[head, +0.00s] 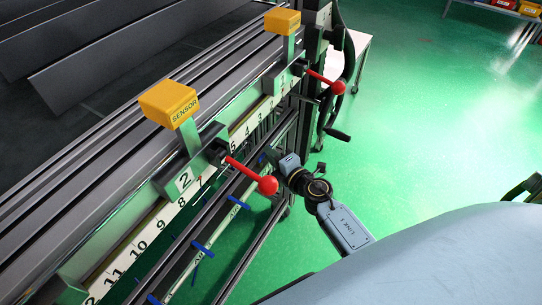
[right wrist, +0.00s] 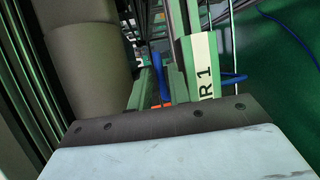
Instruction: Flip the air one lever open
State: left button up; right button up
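A label ending in "R 1" (right wrist: 206,75) is on a rail in the right wrist view, partly cut off by a grey plate. A small blue lever (right wrist: 232,78) sticks out right beside it. Another blue part (right wrist: 158,65) is left of the rail. In the head view, several blue levers sit along the lower rail, one at the middle (head: 237,202) and one lower (head: 203,249). My right gripper (head: 288,163) is at the rail's far end, beyond the near red knob; its fingers cannot be made out. My left gripper is not in view.
A red-knobbed lever (head: 267,185) stands out close to my right gripper; a second one (head: 337,88) is farther back. Yellow sensor boxes (head: 170,103) stand above the numbered scale (head: 150,236). A black handwheel (head: 345,85) is behind. Green floor right of the machine is open.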

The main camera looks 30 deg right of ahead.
jog(key=shift+w, duration=0.25)
grip_shut()
jog(key=shift+s+a+m+h, duration=0.1)
jog(key=shift+m+h, duration=0.2)
jog(key=shift+h, duration=0.1)
jog(key=shift+s+a+m+g+h+b, duration=0.2)
jog(key=shift+s+m+g+h+b, duration=0.25)
jog(key=shift+m+h+b, duration=1.2)
jog(key=shift+s+a+m+g+h+b, duration=0.25)
jog(key=shift+m+g+h+b, duration=0.35)
jog(key=shift+m+h+b, duration=1.1)
jog(key=shift+s+a+m+g+h+b, duration=0.2)
jog(key=shift+s+m+g+h+b, duration=0.5)
jog(key=shift+h, duration=1.55)
